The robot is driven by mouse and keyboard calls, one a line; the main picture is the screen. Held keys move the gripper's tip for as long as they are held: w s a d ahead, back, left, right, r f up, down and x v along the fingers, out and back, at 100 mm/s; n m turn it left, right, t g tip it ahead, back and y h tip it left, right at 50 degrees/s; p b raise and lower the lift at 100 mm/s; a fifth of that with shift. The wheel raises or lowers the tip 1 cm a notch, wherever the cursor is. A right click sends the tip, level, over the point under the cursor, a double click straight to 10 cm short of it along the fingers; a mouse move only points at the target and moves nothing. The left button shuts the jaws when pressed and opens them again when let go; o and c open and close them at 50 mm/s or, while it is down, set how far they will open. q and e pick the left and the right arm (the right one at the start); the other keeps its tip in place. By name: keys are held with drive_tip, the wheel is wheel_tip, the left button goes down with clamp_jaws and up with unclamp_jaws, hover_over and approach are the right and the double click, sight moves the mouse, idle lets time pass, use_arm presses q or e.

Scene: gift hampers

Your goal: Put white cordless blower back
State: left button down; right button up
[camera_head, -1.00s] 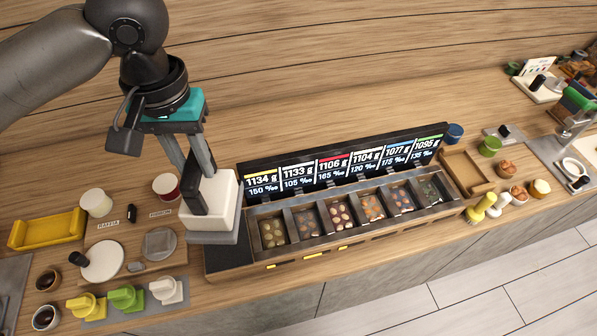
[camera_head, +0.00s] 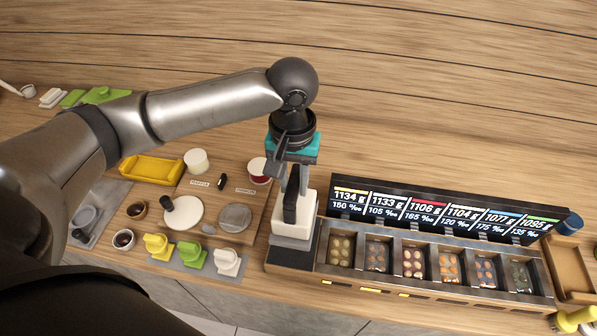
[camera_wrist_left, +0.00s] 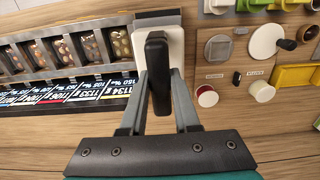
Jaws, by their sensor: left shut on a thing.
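The white cordless blower (camera_head: 293,222) is a white block with a black upright handle (camera_head: 290,197). It is upright at the left end of the sweets display, over a dark end block (camera_head: 290,259). A grey slab (camera_head: 292,243) shows at its lower edge. I cannot tell whether it rests there or hangs just above. My left gripper (camera_head: 293,188) points down and is shut on the handle. In the left wrist view the fingers (camera_wrist_left: 158,95) flank the black handle, with the white body (camera_wrist_left: 173,48) beyond it. My right gripper is not in view.
The sweets display (camera_head: 450,275), with compartments and a weight sign (camera_head: 450,212), stands right of the blower. To the left are a wooden board (camera_head: 215,205), a red-and-white tub (camera_head: 259,170), a yellow tray (camera_head: 152,169) and small yellow, green and white tools (camera_head: 193,255).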

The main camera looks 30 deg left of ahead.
use_arm(q)
drive_tip(key=shift+f, duration=0.15)
idle(0.3)
drive_tip(key=shift+f+b, duration=0.9)
drive_tip(key=shift+f, duration=2)
drive_tip(key=shift+f+p, duration=0.1)
drive_tip(key=shift+p, duration=0.45)
drive_tip(key=shift+f+p, duration=0.3)
drive_tip(key=shift+p, duration=0.05)
drive_tip(key=shift+f, duration=0.6)
drive_tip(key=c, duration=0.6)
unclamp_jaws()
drive_tip(key=shift+o, duration=0.2)
